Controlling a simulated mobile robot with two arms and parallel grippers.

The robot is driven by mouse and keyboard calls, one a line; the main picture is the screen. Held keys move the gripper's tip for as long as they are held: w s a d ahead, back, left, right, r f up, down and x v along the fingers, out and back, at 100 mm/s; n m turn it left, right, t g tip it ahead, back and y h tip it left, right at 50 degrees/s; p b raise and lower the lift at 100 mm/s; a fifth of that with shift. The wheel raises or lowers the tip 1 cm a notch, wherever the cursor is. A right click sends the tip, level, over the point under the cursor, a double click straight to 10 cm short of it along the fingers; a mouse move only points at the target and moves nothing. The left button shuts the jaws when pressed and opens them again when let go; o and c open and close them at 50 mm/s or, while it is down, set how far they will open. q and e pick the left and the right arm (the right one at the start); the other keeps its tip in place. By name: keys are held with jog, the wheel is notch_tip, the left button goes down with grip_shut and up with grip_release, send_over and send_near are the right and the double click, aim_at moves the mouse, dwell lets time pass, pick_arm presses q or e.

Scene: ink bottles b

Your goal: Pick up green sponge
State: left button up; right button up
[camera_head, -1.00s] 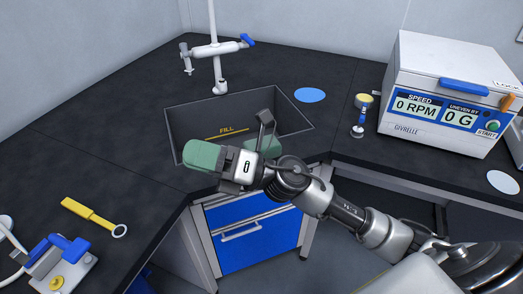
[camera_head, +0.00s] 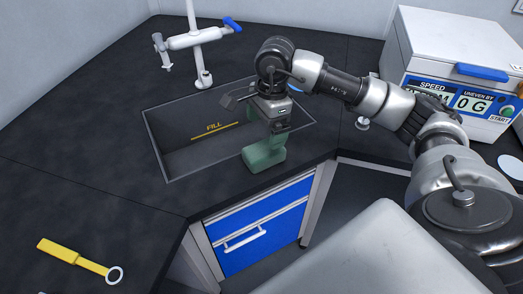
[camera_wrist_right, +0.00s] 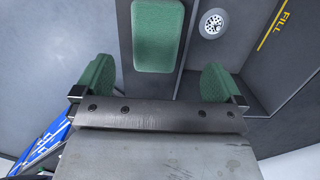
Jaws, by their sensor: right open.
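The green sponge (camera_head: 264,157) lies at the front rim of the sink in the head view. In the right wrist view the sponge (camera_wrist_right: 158,36) shows at the top middle, in line with the gap between my fingers. My left gripper is not in view.
The sink (camera_head: 180,158) is recessed in the black counter (camera_head: 90,130), with a tap (camera_head: 203,40) behind it. A yellow tool with a ring (camera_head: 78,261) lies front left. A white centrifuge (camera_head: 450,60) stands at the right. Blue drawers (camera_head: 262,228) are below.

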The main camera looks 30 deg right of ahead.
aim_at(264, 148)
notch_tip(264, 148, down, 2)
jog(key=shift+a+f, duration=0.1)
jog(key=shift+a, duration=0.05)
jog(key=shift+w+f, duration=0.1)
jog(key=shift+f, duration=0.15)
jog(key=f, duration=0.3)
jog(key=f+p, duration=0.1)
jog(key=shift+s+a+f, duration=0.15)
jog(key=shift+s+a, duration=0.05)
jog(key=shift+s, duration=0.2)
jog(key=shift+f, duration=0.25)
jog(key=shift+w, duration=0.1)
jog(key=shift+c, duration=0.4)
jog(key=c, duration=0.9)
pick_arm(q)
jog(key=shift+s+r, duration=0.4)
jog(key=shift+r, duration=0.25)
pick_arm(e)
jog(key=shift+c, duration=0.2)
